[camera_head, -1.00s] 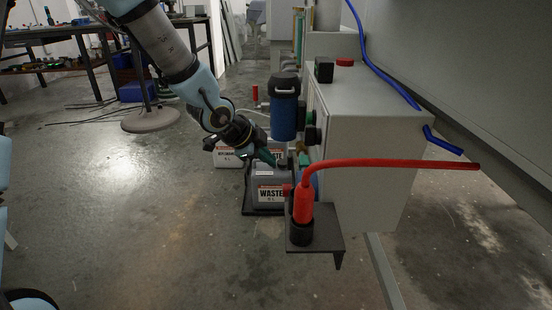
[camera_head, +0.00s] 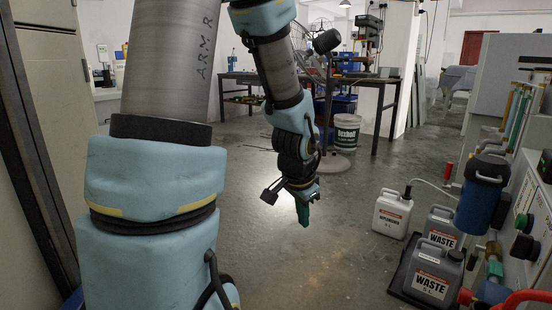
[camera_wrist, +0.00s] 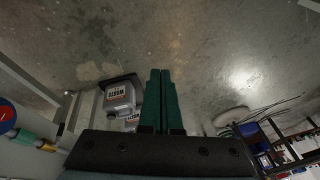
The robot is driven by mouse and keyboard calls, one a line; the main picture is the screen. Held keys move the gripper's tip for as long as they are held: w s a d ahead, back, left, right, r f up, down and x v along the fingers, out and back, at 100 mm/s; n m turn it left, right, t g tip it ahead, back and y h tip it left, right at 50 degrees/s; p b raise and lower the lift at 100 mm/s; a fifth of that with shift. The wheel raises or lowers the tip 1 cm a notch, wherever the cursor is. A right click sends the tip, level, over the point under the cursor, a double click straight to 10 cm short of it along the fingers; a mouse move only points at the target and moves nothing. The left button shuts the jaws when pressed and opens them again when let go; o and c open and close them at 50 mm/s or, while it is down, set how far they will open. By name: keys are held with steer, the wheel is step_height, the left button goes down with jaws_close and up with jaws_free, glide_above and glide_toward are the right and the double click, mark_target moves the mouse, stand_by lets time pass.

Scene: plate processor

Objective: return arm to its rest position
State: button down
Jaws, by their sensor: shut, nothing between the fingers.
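My gripper (camera_head: 303,212) hangs at the end of my folded arm in the head view, pointing down over open floor. Its green fingers are shut together with nothing between them. In the wrist view the two green fingers (camera_wrist: 160,75) lie side by side and touch. The gripper is left of the white jug and the grey waste jugs and is clear of them.
A white jug (camera_head: 392,213) stands on the floor at right, near a grey waste jug (camera_head: 433,274) on a black tray (camera_head: 396,282). A blue canister (camera_head: 481,196) hangs beside the machine. A workbench (camera_head: 262,78) stands behind. The middle floor is clear.

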steer(key=s+a+r+n+g+y, duration=0.1)
steer(key=s+a+n, duration=0.2)
steer(key=a+n, duration=0.3)
steer(key=s+a+r+n+g, duration=0.1)
steer(key=s+a+n, duration=0.35)
steer(key=a, duration=0.35)
step_height(320, 180, up, 36)
steer(key=w+p, duration=0.1)
steer(key=p, duration=3.5)
steer(key=shift+w+d+r+p, duration=0.15)
steer(key=shift+d+r+p, duration=0.15)
steer(key=shift+p, duration=0.1)
steer(key=shift+f+m, duration=0.1)
steer(key=shift+m, duration=0.15)
